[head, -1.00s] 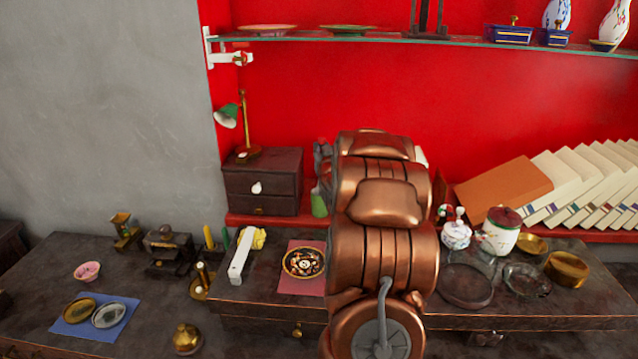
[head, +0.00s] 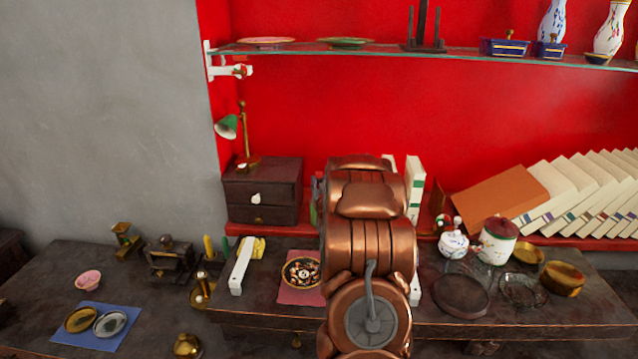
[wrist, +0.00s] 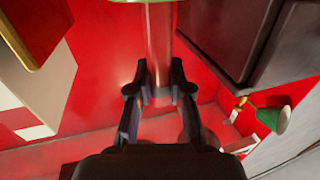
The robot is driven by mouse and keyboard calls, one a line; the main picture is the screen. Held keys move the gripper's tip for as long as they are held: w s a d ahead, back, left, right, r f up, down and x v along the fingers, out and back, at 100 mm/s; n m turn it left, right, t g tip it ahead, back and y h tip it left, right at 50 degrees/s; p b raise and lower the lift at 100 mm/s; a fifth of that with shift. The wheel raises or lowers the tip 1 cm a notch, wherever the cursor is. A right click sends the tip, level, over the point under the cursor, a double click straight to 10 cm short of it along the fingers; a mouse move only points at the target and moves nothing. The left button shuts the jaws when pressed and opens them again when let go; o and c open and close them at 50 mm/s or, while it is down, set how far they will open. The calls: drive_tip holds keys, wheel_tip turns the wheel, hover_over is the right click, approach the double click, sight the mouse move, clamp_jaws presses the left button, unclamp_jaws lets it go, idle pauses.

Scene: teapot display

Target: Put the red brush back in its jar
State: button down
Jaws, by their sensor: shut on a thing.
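In the wrist view my gripper (wrist: 160,88) is shut on a smooth, reddish, shiny shaft, which looks like the red brush (wrist: 159,50). The shaft runs up to the top edge of that view. A green thing (wrist: 150,2) is cut off there at the shaft's end. It may be the jar or part of it, and I cannot tell whether the shaft is inside it. In the head view my copper arm hides the gripper, the brush and most of what stands behind it.
A dark drawer chest (head: 262,190) bears a green-shaded lamp (head: 227,127), left of my arm. White books (head: 414,190) stand behind the arm. A glass shelf (head: 400,50) runs above.

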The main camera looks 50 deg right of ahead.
drive_tip(key=shift+f, duration=0.2)
drive_tip(key=c, duration=1.1)
unclamp_jaws()
drive_tip(key=shift+r, duration=0.25)
drive_tip(key=b+v, duration=0.8)
drive_tip(key=v, duration=0.4)
drive_tip(key=shift+b, duration=0.4)
drive_tip(key=shift+w+a, duration=0.1)
